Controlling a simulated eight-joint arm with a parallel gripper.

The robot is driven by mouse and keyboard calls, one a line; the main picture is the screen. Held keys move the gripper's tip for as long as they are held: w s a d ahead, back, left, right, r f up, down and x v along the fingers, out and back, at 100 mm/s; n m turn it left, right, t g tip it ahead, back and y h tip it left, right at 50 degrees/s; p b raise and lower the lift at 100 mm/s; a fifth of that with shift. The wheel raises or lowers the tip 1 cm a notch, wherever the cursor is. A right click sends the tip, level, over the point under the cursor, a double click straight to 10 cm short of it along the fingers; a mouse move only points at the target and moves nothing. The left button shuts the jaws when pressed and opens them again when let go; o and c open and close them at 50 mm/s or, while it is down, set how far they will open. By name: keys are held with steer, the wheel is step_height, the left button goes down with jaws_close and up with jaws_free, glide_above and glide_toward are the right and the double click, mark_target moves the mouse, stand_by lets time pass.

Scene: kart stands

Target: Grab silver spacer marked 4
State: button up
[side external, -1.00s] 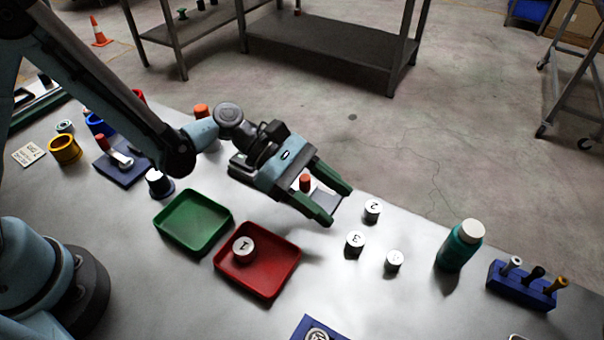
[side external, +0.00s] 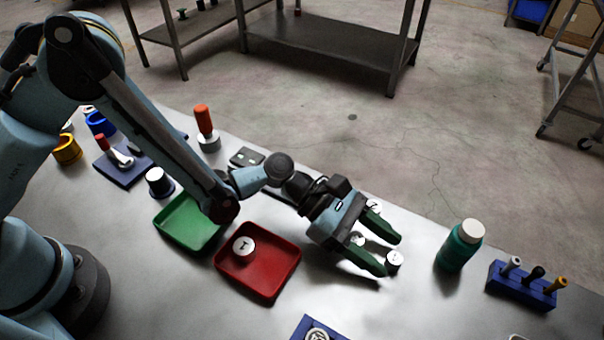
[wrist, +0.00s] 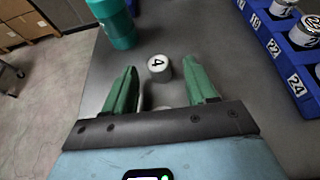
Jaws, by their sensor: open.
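The silver spacer marked 4 (wrist: 159,68) stands upright on the table in the wrist view, just ahead of and between my fingertips. In the side view the same spacer (side external: 394,260) is beside the tip of my nearer finger. My gripper (side external: 392,257) has green fingers and is open and empty, low over the table; it also shows in the wrist view (wrist: 160,80). The spacer marked 3 (side external: 358,239) is partly hidden between the fingers, and the one marked 2 (side external: 374,206) is partly hidden behind the farther finger.
A red tray (side external: 284,272) holds a spacer marked 1 (side external: 243,249). A green tray (side external: 178,237) is empty where visible. A teal bottle (side external: 458,247) stands right of my gripper, with a blue peg rack (side external: 520,287) beyond. Blue numbered racks (wrist: 290,50) are at right in the wrist view.

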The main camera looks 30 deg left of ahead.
steer(key=shift+x, duration=0.95)
jaws_close()
